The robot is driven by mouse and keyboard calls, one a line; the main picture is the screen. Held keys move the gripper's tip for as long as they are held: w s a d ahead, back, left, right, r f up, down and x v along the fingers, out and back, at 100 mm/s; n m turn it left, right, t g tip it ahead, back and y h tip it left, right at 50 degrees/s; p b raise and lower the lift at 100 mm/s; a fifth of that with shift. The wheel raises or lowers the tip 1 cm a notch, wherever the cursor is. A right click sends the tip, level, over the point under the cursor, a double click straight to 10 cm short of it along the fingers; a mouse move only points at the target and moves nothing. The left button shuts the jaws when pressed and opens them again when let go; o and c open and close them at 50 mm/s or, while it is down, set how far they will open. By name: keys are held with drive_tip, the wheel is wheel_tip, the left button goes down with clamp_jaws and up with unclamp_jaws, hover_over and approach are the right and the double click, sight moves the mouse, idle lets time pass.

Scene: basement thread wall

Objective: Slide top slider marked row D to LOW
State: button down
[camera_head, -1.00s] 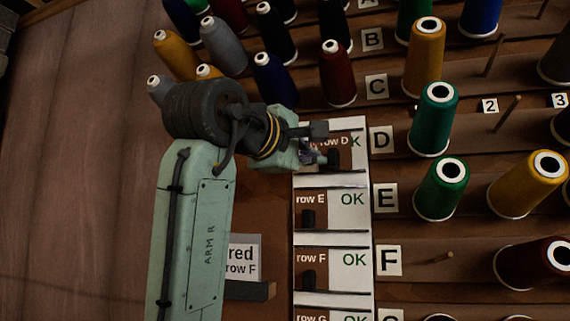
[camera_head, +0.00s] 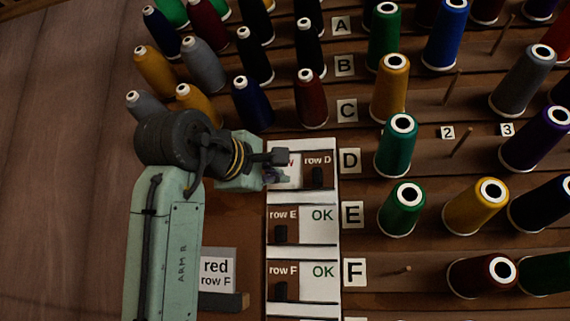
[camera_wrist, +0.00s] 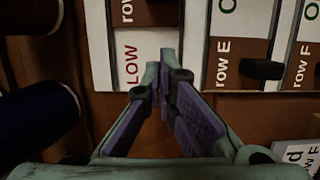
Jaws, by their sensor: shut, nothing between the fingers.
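The row D slider (camera_head: 318,160) is the top one on the white panel, with a brown cover and a dark knob (camera_head: 317,177). Its cover is at the right side of its slot, and red lettering shows to the left of it. In the wrist view that lettering reads LOW (camera_wrist: 132,65), and part of the row D cover (camera_wrist: 155,13) is at the top edge. My gripper (camera_head: 279,166) is at the left part of the row D slot, left of the knob and apart from it. Its purple-padded fingers (camera_wrist: 164,78) are shut and empty and hide part of the slot.
The row E slider (camera_head: 283,222) and row F slider (camera_head: 284,278) below both show OK with knobs at left. A "red row F" sign (camera_head: 216,271) stands left of the panel. Thread cones, such as a green one (camera_head: 396,147), and bare pegs fill the wall to the right.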

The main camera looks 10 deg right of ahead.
drive_tip(key=b+v, duration=0.3)
drive_tip(key=v, duration=0.6)
drive_tip(key=shift+s, duration=0.35)
drive_tip(key=shift+a, duration=0.15)
